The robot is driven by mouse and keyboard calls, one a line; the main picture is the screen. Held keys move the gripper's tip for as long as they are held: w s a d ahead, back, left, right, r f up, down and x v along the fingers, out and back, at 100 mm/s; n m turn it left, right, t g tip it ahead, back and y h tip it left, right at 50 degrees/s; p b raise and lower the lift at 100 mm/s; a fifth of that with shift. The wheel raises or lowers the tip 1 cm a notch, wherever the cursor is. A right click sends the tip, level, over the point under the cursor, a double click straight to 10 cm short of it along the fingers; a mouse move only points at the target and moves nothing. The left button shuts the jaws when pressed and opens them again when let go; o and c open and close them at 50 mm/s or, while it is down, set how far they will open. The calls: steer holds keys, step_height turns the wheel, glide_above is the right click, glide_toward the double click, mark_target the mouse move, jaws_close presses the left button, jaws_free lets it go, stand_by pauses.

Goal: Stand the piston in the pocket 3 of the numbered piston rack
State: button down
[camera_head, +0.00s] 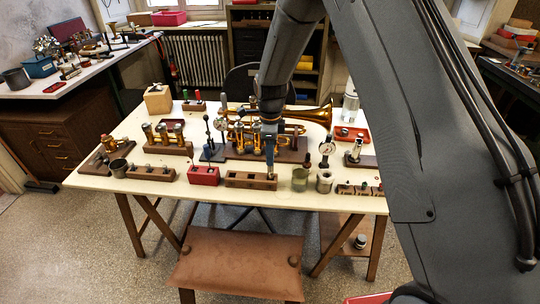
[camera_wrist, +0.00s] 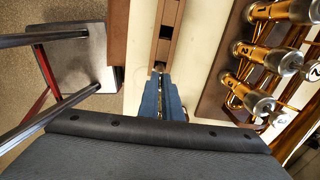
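The numbered piston rack is the long wooden block with dark pockets (camera_head: 236,179) near the table's front edge; it also shows in the wrist view (camera_wrist: 170,30). Its numbers are too small to read. My gripper (camera_head: 270,151) points down over the rack's right end. In the wrist view its blue fingers (camera_wrist: 161,95) are close together. A slim grey piston (camera_head: 270,170) shows at the fingertips, mostly hidden between them; it appears held upright. I cannot tell whether its lower end is inside the right-hand pocket or just above it.
A brass trumpet (camera_head: 310,116) with valves lies behind the gripper. A red block (camera_head: 204,176) is left of the rack; a greenish cup (camera_head: 300,180) and a metal cup (camera_head: 324,182) are to its right. A dial gauge (camera_head: 326,149) stands behind them. A brown stool (camera_head: 238,262) is in front.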

steer(key=shift+f+b, duration=0.4)
steer(key=shift+f, duration=0.65)
steer(key=c, duration=1.9)
jaws_free()
steer(key=shift+o, duration=0.2)
steer(key=shift+r, duration=0.15)
step_height(320, 180, up, 7)
steer(key=shift+r+b, duration=0.1)
steer(key=shift+b, duration=1)
steer(key=shift+r, duration=0.2)
